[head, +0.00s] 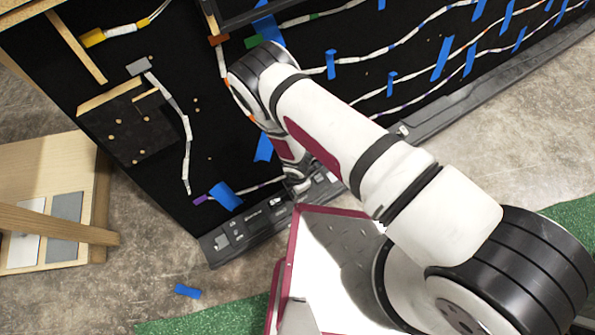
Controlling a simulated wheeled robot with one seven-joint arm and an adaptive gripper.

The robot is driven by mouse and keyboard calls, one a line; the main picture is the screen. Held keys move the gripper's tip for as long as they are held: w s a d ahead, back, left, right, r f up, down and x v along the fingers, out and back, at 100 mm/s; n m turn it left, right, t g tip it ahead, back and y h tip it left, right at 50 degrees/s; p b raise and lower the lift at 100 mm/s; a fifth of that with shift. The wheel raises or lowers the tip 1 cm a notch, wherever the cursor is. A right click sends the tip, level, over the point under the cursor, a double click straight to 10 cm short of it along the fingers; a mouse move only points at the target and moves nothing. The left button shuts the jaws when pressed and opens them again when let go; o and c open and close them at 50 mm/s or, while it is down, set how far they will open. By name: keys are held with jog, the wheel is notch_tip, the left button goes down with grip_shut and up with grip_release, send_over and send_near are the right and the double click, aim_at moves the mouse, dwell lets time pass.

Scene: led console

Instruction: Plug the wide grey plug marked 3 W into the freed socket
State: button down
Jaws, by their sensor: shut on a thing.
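My arm reaches across the black panel and bends down to my gripper (298,184), low at the panel's foot. The gripper is small in view and partly covered by my own arm. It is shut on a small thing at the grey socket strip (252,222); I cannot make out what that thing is. Small dark and light fittings show along the strip, but I cannot tell which socket is free. No 3 W marking can be read. A grey block (140,66) sits on the panel's upper left, at the top of a white cable; I cannot tell whether it is a plug.
LED strips held by blue tape (442,57) run across the black panel (160,205). A wooden stand (85,160) is at the left. Blue tape (187,291) lies on the open concrete floor.

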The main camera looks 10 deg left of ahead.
jog(key=shift+f+b, duration=0.3)
jog(key=shift+f, duration=0.15)
dwell(0.6)
jog(key=c, duration=1.3)
grip_release()
jog(key=shift+f, duration=0.1)
jog(key=shift+c, duration=0.2)
jog(key=shift+s+d, duration=0.1)
jog(key=shift+s, duration=0.05)
jog(key=o, duration=0.9)
jog(key=shift+c, duration=0.2)
jog(key=shift+r, duration=0.25)
jog(key=shift+r, duration=0.15)
jog(key=shift+r+p, duration=2.6)
jog(key=shift+r, duration=0.7)
